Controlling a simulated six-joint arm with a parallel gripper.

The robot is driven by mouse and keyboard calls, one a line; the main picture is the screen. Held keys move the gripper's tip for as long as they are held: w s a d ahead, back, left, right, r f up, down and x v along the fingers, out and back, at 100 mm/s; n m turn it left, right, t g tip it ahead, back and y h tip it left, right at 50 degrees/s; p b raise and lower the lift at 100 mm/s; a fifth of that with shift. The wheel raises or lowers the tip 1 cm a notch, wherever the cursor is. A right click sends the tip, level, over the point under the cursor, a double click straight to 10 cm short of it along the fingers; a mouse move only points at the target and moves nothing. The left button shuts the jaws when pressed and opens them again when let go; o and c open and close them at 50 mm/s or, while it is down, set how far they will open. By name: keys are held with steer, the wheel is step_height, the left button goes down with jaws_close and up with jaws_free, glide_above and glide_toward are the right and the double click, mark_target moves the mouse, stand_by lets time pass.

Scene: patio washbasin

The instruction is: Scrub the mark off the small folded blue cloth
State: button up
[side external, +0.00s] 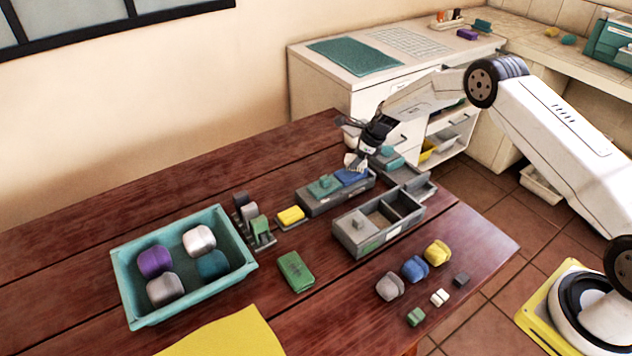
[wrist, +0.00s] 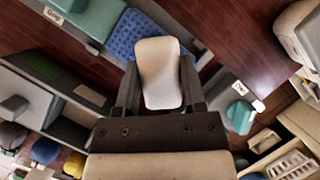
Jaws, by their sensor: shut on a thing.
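The small folded blue cloth (side external: 351,177) lies in the right part of a long grey tray (side external: 322,207), beside a teal block with a knob (side external: 322,187). In the wrist view the cloth (wrist: 133,32) shows a dimpled blue surface, partly covered by what I hold. My gripper (side external: 358,155) is shut on a pale cream block (wrist: 160,72), which shows between the two dark fingers. The block is over the cloth's near part; I cannot tell whether it touches. No mark shows on the visible part of the cloth.
A grey divided box (side external: 352,246) stands in front, and another grey tray (side external: 422,190) lies close behind right. A teal tray (side external: 125,275) with several rounded things is at left. A green block (side external: 296,271) and a yellow sponge (side external: 291,215) lie between. Bare wood shows behind.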

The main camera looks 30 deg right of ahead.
stand_by(0.3)
steer(key=shift+a+f, duration=0.1)
steer(key=shift+a, duration=1.35)
steer(key=shift+d, duration=0.15)
steer(key=shift+d+f, duration=0.2)
steer(key=shift+d, duration=1.2)
steer(key=shift+s, duration=0.1)
steer(key=shift+a, duration=0.2)
steer(key=shift+a, duration=1.4)
steer(key=shift+r, duration=0.15)
